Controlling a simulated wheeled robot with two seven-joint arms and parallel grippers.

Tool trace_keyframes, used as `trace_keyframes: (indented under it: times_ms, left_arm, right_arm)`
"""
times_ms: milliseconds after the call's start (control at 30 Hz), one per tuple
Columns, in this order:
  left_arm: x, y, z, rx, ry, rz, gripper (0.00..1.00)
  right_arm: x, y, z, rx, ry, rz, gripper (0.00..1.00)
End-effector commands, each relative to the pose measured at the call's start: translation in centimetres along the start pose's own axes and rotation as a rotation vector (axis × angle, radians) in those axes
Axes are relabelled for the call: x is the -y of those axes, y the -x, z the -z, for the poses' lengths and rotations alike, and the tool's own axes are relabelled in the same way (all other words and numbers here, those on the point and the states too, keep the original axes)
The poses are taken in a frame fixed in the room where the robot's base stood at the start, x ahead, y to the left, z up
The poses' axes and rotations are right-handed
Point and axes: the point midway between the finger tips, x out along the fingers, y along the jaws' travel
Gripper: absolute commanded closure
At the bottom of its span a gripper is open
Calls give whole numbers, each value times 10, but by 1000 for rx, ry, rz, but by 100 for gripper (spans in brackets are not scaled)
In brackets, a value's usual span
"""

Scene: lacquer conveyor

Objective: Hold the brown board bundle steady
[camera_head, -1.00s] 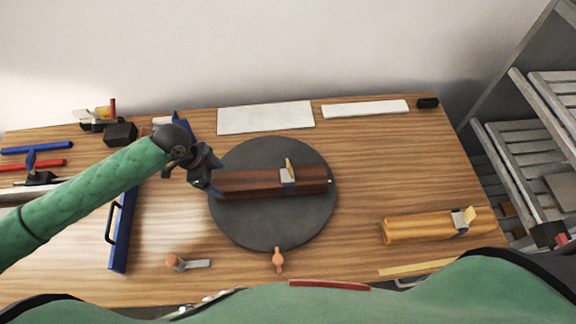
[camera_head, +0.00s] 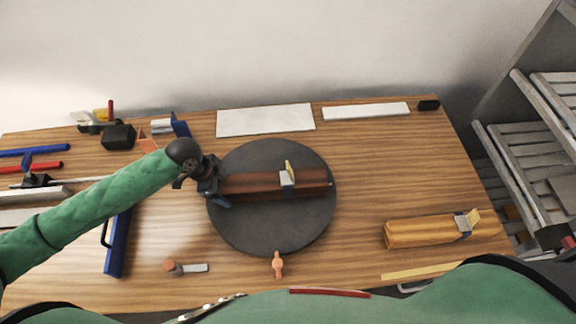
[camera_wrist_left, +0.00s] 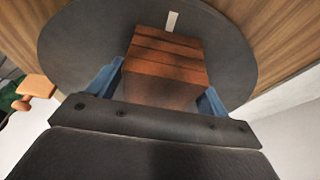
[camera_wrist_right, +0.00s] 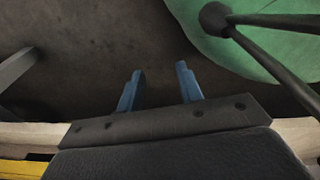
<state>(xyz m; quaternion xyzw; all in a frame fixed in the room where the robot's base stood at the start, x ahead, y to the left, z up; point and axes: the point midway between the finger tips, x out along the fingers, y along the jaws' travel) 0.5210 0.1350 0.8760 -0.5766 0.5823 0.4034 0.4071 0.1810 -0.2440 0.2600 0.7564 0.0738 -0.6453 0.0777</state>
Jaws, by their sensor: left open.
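The brown board bundle (camera_head: 255,185) lies flat on the round dark turntable (camera_head: 270,232), with a pale clamp (camera_head: 287,177) around it right of its middle. My left gripper (camera_head: 217,190) is at the bundle's left end. In the left wrist view the bundle's end (camera_wrist_left: 168,62) sits between the blue fingers of the left gripper (camera_wrist_left: 163,80), which are apart; whether either finger touches it I cannot tell. My right gripper (camera_wrist_right: 158,78) shows only in its own wrist view, with its fingers apart and nothing between them, away from the bundle.
A yellow-brown bundle (camera_head: 420,231) lies at the right of the table. An orange knob (camera_head: 278,264) stands at the turntable's front edge. A blue bar with a handle (camera_head: 118,245) lies left, partly under my arm. White sheets (camera_head: 265,120) lie at the back.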

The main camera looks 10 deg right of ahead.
Motion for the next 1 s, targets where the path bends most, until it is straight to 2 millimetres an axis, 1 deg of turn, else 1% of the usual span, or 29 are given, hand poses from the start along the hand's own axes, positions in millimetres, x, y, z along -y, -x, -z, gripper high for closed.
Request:
trace_keyframes:
  times_ms: [33, 67, 100, 200, 433, 467, 533, 600, 633, 667, 767, 867, 1000]
  left_arm:
    - [0, 0, 0, 0, 0, 0, 24]
    - [0, 0, 0, 0, 0, 0, 30]
    - [0, 0, 0, 0, 0, 0, 38]
    - [0, 0, 0, 0, 0, 0, 55]
    - [0, 0, 0, 0, 0, 0, 55]
    - [0, 0, 0, 0, 0, 0, 55]
    - [0, 0, 0, 0, 0, 0, 55]
    - [0, 0, 0, 0, 0, 0, 55]
    - [0, 0, 0, 0, 0, 0, 55]
    - [0, 0, 0, 0, 0, 0, 55]
    - [0, 0, 0, 0, 0, 0, 55]
    - [0, 0, 0, 0, 0, 0, 55]
    - [0, 0, 0, 0, 0, 0, 55]
  right_arm:
    - [0, 0, 0, 0, 0, 0, 64]
    - [0, 0, 0, 0, 0, 0, 64]
    - [0, 0, 0, -1, 0, 0, 64]
    - [1, 0, 1, -2, 0, 1, 64]
    - [5, 0, 3, -4, -2, 4, 64]
    - [6, 0, 4, -5, -2, 5, 68]
    - [7, 0, 5, -6, -4, 7, 81]
    - [2, 3, 1, 2, -19, 8, 95]
    - [-2, 5, 0, 6, -28, 10, 100]
    - [-5, 7, -3, 13, -41, 12, 100]
    - [-18, 20, -16, 45, -105, 32, 100]
    - [-34, 41, -30, 86, -189, 69, 100]
    - [-51, 78, -45, 140, -300, 151, 100]
